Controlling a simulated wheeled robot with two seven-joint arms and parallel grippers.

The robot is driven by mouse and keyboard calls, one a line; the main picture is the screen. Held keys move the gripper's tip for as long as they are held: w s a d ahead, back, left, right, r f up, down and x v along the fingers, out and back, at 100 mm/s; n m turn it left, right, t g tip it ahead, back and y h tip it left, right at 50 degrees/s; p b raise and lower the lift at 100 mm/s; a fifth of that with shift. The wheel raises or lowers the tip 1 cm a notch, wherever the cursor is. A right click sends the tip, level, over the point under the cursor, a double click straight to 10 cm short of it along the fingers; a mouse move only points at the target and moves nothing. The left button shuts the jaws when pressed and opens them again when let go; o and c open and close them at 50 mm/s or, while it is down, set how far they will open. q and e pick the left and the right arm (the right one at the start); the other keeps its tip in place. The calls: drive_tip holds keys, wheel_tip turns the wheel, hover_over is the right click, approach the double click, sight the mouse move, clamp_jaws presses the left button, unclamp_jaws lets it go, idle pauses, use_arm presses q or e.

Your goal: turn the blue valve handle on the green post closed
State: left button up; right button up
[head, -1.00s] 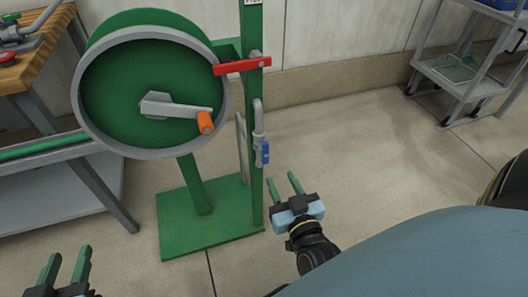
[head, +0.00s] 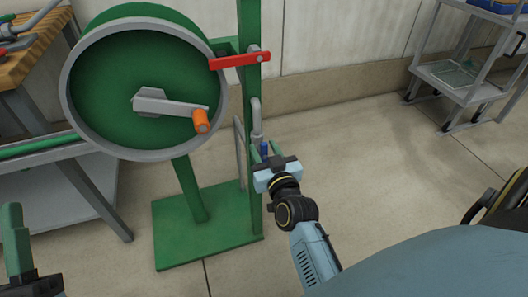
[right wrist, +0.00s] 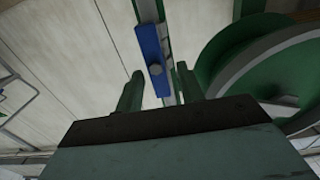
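The blue valve handle (head: 264,150) is on a grey pipe (head: 257,118) fixed to the green post (head: 250,90). In the head view my right gripper (head: 265,150) is at the handle and partly covers it. In the right wrist view the blue handle (right wrist: 153,60) runs lengthwise, with a round bolt on it. The two fingers of my right gripper (right wrist: 158,92) stand apart, with the handle's near end between or just beyond their tips; contact cannot be told. My left gripper (head: 14,240) is at the lower left edge, far from the post, partly cut off.
A red lever (head: 240,60) sits higher on the post. A green reel (head: 130,90) with a grey crank and orange knob (head: 201,121) stands left of it. The green base plate (head: 185,245) is below. A grey cart (head: 462,75) stands back right; open floor lies between.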

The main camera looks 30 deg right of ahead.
drive_tip(key=shift+w, duration=0.3)
drive_tip(key=shift+c, duration=0.5)
clamp_jaws()
drive_tip(key=shift+d, duration=0.1)
